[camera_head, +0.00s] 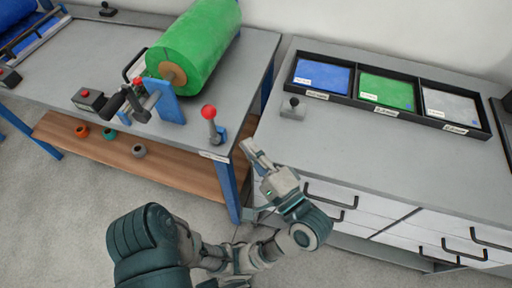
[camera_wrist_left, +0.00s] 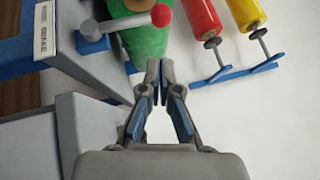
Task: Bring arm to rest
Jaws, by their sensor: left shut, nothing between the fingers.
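My left gripper (camera_head: 254,152) is shut and empty in the head view, held in front of the gap between the left table and the drawer cabinet. In the left wrist view its two fingers (camera_wrist_left: 160,78) meet at the tips with nothing between them. The fingers show against the green roll (camera_wrist_left: 148,42) and the white wall. My left arm reaches up from the bottom of the head view. My right gripper is not in view.
The left table (camera_head: 110,50) carries a green roll (camera_head: 205,42) and a red-knobbed lever (camera_head: 210,118) close to my gripper. The cabinet (camera_head: 335,140) holds a black tray (camera_head: 352,100) with blue, green and grey sheets. Its front top is mostly clear.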

